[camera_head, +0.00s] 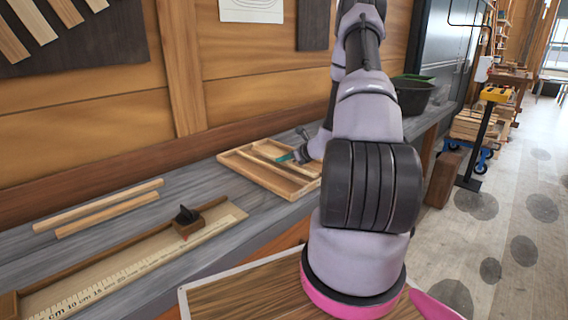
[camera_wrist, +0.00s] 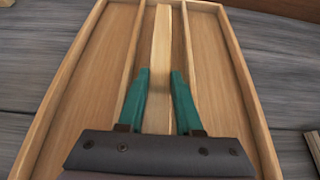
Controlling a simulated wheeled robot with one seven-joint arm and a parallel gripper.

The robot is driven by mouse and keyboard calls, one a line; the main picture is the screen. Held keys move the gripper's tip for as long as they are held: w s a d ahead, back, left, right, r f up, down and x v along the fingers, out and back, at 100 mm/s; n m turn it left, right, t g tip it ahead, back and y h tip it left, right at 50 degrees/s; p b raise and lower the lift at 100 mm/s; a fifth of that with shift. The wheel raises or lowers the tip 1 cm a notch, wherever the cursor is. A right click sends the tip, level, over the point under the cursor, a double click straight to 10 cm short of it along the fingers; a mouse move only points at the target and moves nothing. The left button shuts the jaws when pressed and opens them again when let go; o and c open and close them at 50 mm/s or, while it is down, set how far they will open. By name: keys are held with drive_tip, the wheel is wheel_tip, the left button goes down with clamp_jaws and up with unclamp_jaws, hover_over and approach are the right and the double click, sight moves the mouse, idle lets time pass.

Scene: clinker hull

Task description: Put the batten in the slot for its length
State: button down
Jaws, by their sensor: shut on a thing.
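The batten (camera_wrist: 160,50) is a pale wooden strip. In the wrist view it runs lengthwise along the middle slot of the wooden tray (camera_wrist: 237,62), between two thin dividers. My gripper (camera_wrist: 160,84) has teal fingers, one on each side of the batten, shut on it over the tray. Whether the batten rests on the slot floor or is held just above it I cannot tell. The near end of the batten is hidden by my gripper. In the head view my gripper (camera_head: 287,158) is at the tray (camera_head: 290,193), partly hidden by my arm.
Two loose battens (camera_head: 108,207) lie on the grey bench at the left. A measuring board (camera_head: 150,262) with a centimetre scale and a dark stop block (camera_head: 187,220) lies in front of them. A black tub (camera_head: 412,95) stands behind my arm to the right.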

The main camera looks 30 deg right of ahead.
drive_tip(key=shift+f, duration=0.85)
drive_tip(key=shift+f, duration=0.15)
drive_tip(key=c, duration=0.6)
unclamp_jaws()
